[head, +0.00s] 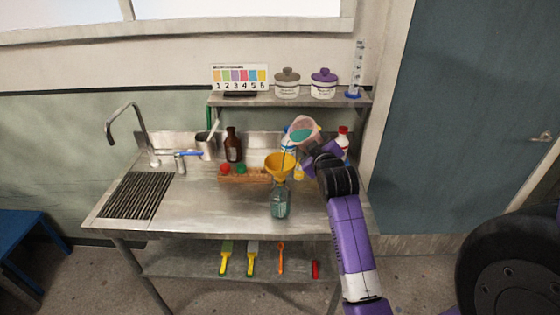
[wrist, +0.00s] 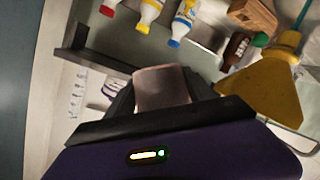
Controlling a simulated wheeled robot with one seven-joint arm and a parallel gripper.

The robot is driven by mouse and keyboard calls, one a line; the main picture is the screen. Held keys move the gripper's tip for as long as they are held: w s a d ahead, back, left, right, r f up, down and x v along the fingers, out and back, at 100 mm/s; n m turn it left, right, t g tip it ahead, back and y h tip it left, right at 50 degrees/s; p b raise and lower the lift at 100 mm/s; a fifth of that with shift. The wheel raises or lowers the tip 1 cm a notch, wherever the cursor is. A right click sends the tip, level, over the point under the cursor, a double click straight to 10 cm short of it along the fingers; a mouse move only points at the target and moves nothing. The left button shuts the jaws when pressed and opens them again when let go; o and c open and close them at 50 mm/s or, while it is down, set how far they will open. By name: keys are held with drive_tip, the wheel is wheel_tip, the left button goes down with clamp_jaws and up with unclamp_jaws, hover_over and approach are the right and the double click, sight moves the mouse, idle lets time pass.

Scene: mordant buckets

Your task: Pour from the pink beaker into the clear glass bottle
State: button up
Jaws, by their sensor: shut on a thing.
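The pink beaker (head: 305,124) is held above the worktop, tilted to the left, with teal liquid showing inside. My gripper (wrist: 162,100) is shut on it; in the wrist view the beaker's pinkish wall (wrist: 163,84) shows between the fingers. The clear glass bottle (head: 280,204) stands upright on the worktop, greenish inside. A yellow funnel (head: 278,161) sits over its mouth and also shows in the wrist view (wrist: 268,84). The beaker is above and slightly right of the funnel. I cannot tell whether liquid is falling.
A wooden rack (head: 240,178) with red and green tops and a brown bottle (head: 233,146) stand left of the funnel. A red-capped white bottle (head: 343,139) is behind my gripper. A shelf (head: 240,99) with jars hangs above. The front worktop is clear.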

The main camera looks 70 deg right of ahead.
drive_tip(key=shift+r, duration=0.35)
drive_tip(key=shift+w+f+n+h+b, duration=0.15)
drive_tip(key=shift+n+h+b, duration=0.25)
drive_tip(key=shift+n, duration=0.2)
idle(1.4)
drive_tip(key=shift+f+n+h+b, duration=0.15)
drive_tip(key=shift+n+h+b, duration=0.25)
drive_tip(key=shift+n+b, duration=0.7)
idle(1.8)
drive_tip(key=shift+r+b, duration=0.4)
drive_tip(key=shift+b, duration=0.2)
idle(1.2)
